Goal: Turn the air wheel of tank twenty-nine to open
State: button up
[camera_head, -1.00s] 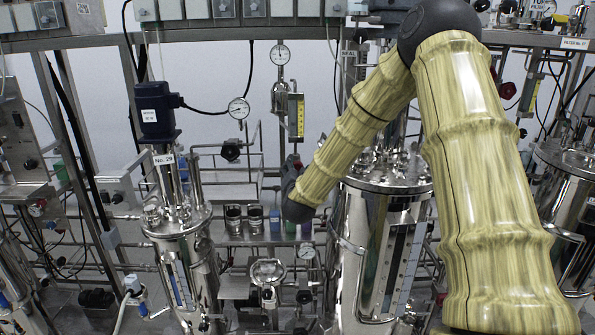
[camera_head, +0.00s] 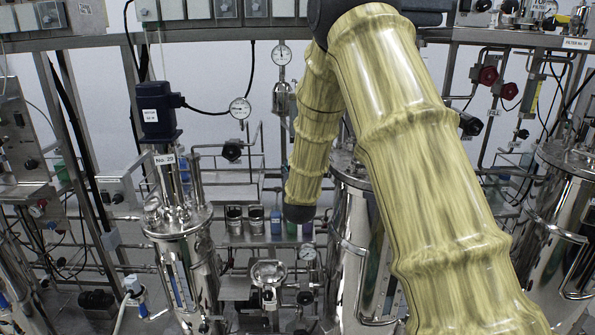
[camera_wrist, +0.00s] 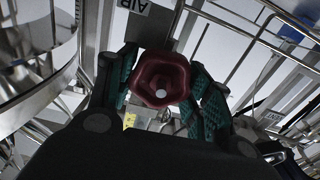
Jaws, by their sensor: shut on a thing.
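A dark red scalloped wheel (camera_wrist: 161,78) sits between the teal-padded fingers of my gripper (camera_wrist: 165,85) in the wrist view. The gripper is shut on it, with a finger at each side. A label reading AIR (camera_wrist: 133,8) is just above the wheel in that view. In the head view, tank twenty-nine (camera_head: 180,238) is the steel vessel at left, with a "No. 29" tag (camera_head: 165,159) on top. The gripper and the held wheel do not show in the head view; my arm covers much of the middle there.
A second steel tank (camera_head: 352,240) stands behind my arm. Two dark red wheels (camera_head: 488,75) are on pipes at the upper right. Gauges (camera_head: 240,108), thin pipes and small cups (camera_head: 235,220) crowd the rack. In the wrist view, metal rods (camera_wrist: 250,35) run close to the gripper.

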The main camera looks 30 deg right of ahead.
jog(key=shift+s+f, duration=0.15)
jog(key=shift+f, duration=0.25)
jog(key=o, duration=0.8)
jog(key=shift+o, duration=1.3)
jog(key=shift+r, duration=0.15)
jog(key=shift+r, duration=0.1)
jog(key=v, duration=1.2)
